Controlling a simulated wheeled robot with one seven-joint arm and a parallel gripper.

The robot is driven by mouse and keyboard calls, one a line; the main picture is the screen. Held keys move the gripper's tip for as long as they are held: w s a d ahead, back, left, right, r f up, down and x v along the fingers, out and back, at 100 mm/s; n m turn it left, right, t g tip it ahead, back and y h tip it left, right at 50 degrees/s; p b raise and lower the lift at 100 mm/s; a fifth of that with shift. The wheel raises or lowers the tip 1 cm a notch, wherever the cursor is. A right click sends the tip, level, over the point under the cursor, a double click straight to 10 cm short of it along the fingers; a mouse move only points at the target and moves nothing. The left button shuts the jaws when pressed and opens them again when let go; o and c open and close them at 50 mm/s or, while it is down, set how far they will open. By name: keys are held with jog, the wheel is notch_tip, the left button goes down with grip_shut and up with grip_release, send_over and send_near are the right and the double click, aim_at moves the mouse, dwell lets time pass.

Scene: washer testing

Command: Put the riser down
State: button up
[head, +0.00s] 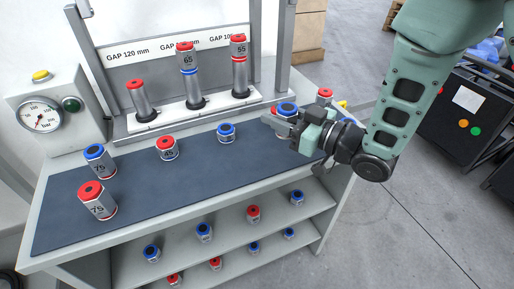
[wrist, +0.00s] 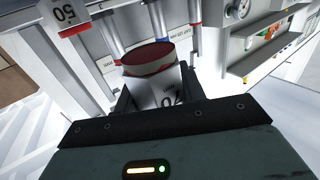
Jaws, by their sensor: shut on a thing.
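My gripper (head: 282,121) is shut on a riser (head: 287,106) over the right end of the bench. In the wrist view, the held riser (wrist: 160,80) shows a red-rimmed end and a partly hidden number that looks like 70. The jaws hide much of its side, and I cannot tell whether its base touches anything. Standing on the dark mat (head: 130,205) are a blue-topped riser (head: 99,160), a red-topped 75 riser (head: 97,200), a red-topped 45 riser (head: 166,149) and a short blue-topped riser (head: 226,132).
Behind the mat, a fixture (head: 180,122) with gap labels holds three upright columns; the left column (head: 142,101) is shortest. A red-topped riser (head: 324,96) stands behind my gripper. A gauge box (head: 60,115) is at left. Lower shelves (head: 225,232) hold several risers. The mat's middle front is clear.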

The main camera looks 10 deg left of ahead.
jog(key=shift+f, duration=3.45)
jog(key=shift+f, duration=0.1)
jog(key=o, duration=1.2)
jog(key=shift+c, duration=0.2)
